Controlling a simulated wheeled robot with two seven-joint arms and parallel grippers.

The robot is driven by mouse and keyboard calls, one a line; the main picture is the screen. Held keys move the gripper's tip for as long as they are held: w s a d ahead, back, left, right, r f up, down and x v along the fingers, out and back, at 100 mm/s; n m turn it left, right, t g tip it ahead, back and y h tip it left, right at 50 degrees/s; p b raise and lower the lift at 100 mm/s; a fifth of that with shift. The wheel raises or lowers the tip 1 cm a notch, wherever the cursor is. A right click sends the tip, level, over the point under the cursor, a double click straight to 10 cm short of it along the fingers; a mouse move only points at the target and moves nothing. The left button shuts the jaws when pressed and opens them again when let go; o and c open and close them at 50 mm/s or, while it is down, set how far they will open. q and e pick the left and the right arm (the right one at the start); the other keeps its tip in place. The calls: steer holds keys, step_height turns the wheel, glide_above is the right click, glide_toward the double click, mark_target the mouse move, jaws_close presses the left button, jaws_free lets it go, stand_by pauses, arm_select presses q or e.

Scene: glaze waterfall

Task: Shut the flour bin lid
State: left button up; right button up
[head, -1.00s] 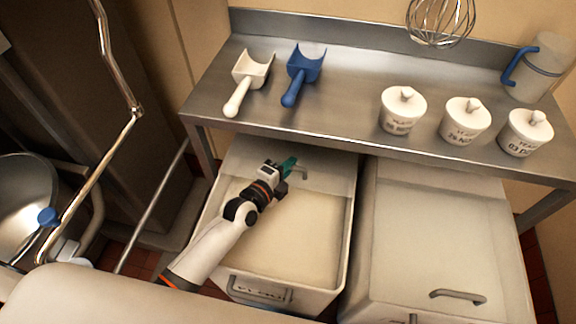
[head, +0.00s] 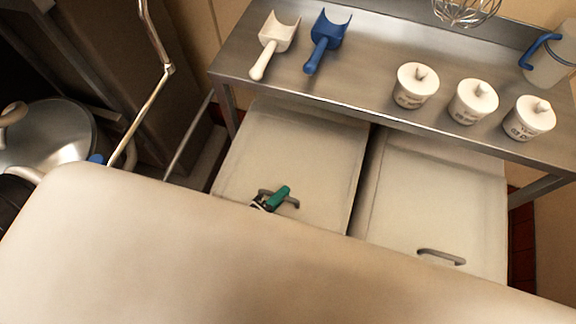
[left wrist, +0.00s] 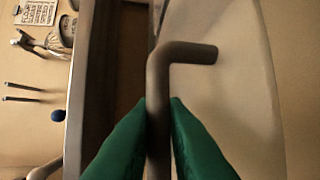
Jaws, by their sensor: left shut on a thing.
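The flour bin lid (head: 290,150) is a pale flat panel on the left bin under the steel table. In the head view it covers the visible top of the bin, and its front edge is hidden. My left gripper (head: 272,197) is at the lid's handle (head: 293,203), a grey bar. In the left wrist view the green fingertips (left wrist: 158,125) are on both sides of the handle (left wrist: 182,53), shut on it. Most of my left arm is hidden behind the large pale surface in front. My right gripper is not in view.
A second bin with a closed lid (head: 440,190) stands to the right. The steel table (head: 370,60) above holds a white scoop (head: 273,47), a blue scoop (head: 326,42), several lidded white pots (head: 473,101) and a jug (head: 550,62). A steel pot (head: 45,135) is at left.

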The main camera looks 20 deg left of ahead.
arm_select(q)
steer(key=shift+s, duration=1.45)
steer(key=o, duration=0.7)
steer(key=shift+c, duration=0.2)
steer(key=b+v, duration=0.1)
steer(key=v, duration=1.1)
steer(key=shift+s, duration=0.15)
